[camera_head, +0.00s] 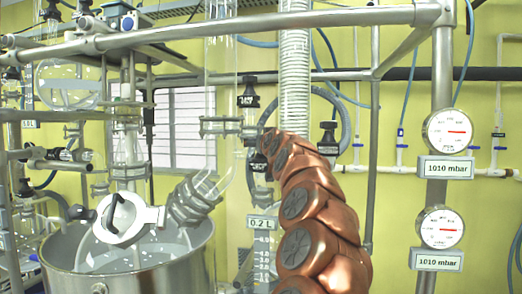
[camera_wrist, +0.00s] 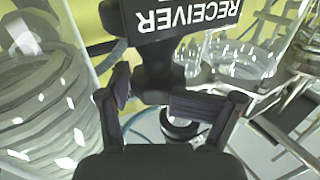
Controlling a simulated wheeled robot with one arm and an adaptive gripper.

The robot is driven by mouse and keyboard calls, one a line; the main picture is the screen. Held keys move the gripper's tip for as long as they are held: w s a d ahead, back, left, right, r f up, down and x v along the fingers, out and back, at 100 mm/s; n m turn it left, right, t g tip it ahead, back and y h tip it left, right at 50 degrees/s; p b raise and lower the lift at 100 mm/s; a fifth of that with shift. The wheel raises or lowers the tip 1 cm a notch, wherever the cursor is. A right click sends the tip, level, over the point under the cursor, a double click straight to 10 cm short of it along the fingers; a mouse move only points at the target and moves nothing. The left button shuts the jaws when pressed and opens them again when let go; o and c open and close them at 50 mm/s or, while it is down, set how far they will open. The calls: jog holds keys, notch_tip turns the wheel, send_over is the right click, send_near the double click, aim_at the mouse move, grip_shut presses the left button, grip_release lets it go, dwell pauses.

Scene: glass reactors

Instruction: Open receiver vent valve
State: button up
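In the wrist view a black valve part with a white upside-down RECEIVER label (camera_wrist: 187,18) fills the top. Its narrower black neck (camera_wrist: 158,72) reaches down between the fingers of my gripper (camera_wrist: 150,100). The fingers are apart, one on each side of the neck, with a gap showing; I cannot tell whether either touches it. In the head view my copper arm reaches up to black fittings (camera_head: 254,158) above the receiver glass with a 0.2 L label (camera_head: 263,222). My gripper cannot be made out clearly there.
A black labelled fitting (camera_head: 249,94) stands just above the arm's end, and another black valve (camera_head: 328,138) is to its right. A steel vessel (camera_head: 130,268) is at lower left. Metal rails (camera_head: 300,20) cross above. Two gauges (camera_head: 448,131) are on the right post. Coiled glass (camera_wrist: 40,110) is close on the left.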

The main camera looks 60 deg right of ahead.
jog(key=shift+s+d+f+m+g+h+b, duration=0.1)
jog(key=shift+m+g+h+b, duration=0.3)
jog(key=shift+b, duration=0.6)
jog(key=shift+s+d+f+m+g+h+b, duration=0.1)
jog(key=shift+m+g+h+b, duration=0.3)
jog(key=shift+b, duration=0.6)
jog(key=shift+f+g+h+b, duration=0.1)
jog(key=shift+g+h+b, duration=0.25)
jog(key=shift+b, duration=0.45)
jog(key=shift+m+b, duration=0.3)
jog(key=shift+b, duration=0.1)
jog(key=shift+w+m+g+h+b, duration=0.15)
jog(key=shift+m+g+h+b, duration=0.2)
jog(key=shift+g+b, duration=0.3)
jog(key=shift+w+a+m+g+b, duration=0.15)
jog(key=shift+m+g+b, duration=0.15)
jog(key=shift+b, duration=0.4)
jog(key=shift+r+m+g+h, duration=0.3)
jog(key=shift+m+g+h, duration=0.05)
jog(key=shift+g+h, duration=0.15)
jog(key=shift+g+b, duration=0.3)
jog(key=shift+m+g+h+p, duration=0.3)
jog(key=shift+m+g, duration=0.1)
jog(key=shift+m, duration=0.1)
jog(key=shift+m+g, duration=0.3)
jog(key=shift+g, duration=0.2)
